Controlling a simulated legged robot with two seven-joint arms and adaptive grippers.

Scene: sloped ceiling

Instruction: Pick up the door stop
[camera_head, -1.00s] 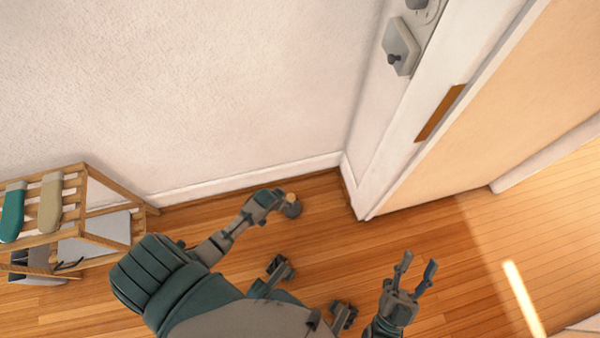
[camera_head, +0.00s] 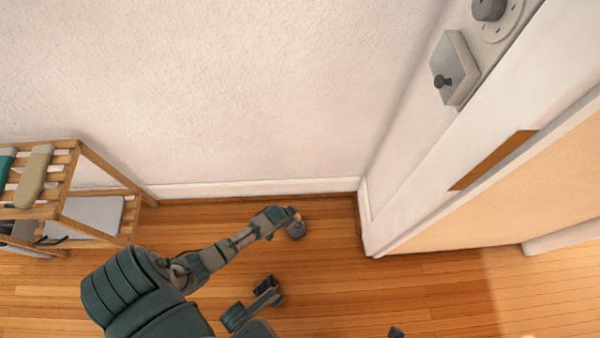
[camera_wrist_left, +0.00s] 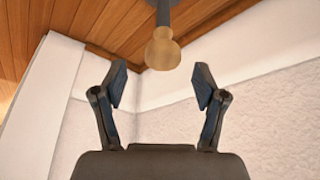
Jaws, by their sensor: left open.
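The door stop (camera_head: 296,230) stands on the wood floor near the wall, with a dark grey base and a tan rounded tip. In the left wrist view its tan tip (camera_wrist_left: 162,50) and thin grey stem show at the top middle. My left gripper (camera_head: 287,214) reaches over to the door stop in the head view and partly covers it. In the left wrist view my left gripper (camera_wrist_left: 160,80) is open, its two fingers spread and empty. The tan tip lies just beyond the fingertips, roughly centred between them.
A wooden slatted rack (camera_head: 75,190) with shoes stands at the left by the wall. A white baseboard (camera_head: 250,188) runs behind the door stop. The door frame corner (camera_head: 370,240) and door (camera_head: 540,190) are at the right. Floor between rack and frame is mostly clear.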

